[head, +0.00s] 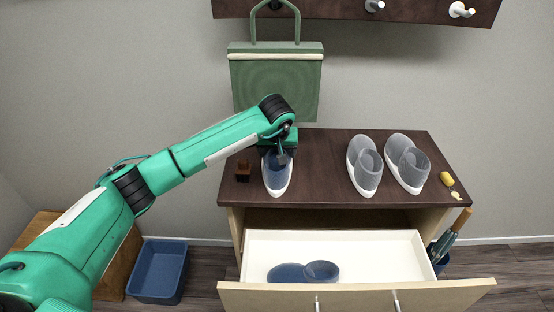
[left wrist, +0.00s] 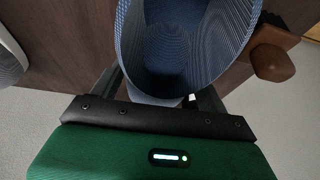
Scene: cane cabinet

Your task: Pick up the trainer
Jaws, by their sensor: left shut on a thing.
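A blue trainer (head: 277,182) with a white sole rests on the dark cabinet top at its left side, toe toward the front. My left gripper (head: 280,157) comes down over its heel end and is shut on it. In the left wrist view the blue trainer (left wrist: 185,45) fills the space between the fingers, its collar opening facing the camera; the fingertips are hidden. Another blue trainer (head: 288,273) lies in the open drawer. Two grey trainers (head: 364,170) (head: 408,165) stand on the cabinet top to the right. My right gripper is not in view.
A small brown wooden item (head: 243,171) stands close left of the held trainer. A green bag (head: 275,82) hangs behind. The white drawer (head: 370,257) is pulled out in front. A yellow-handled item (head: 447,179) lies at the right edge. A blue bin (head: 158,271) is on the floor.

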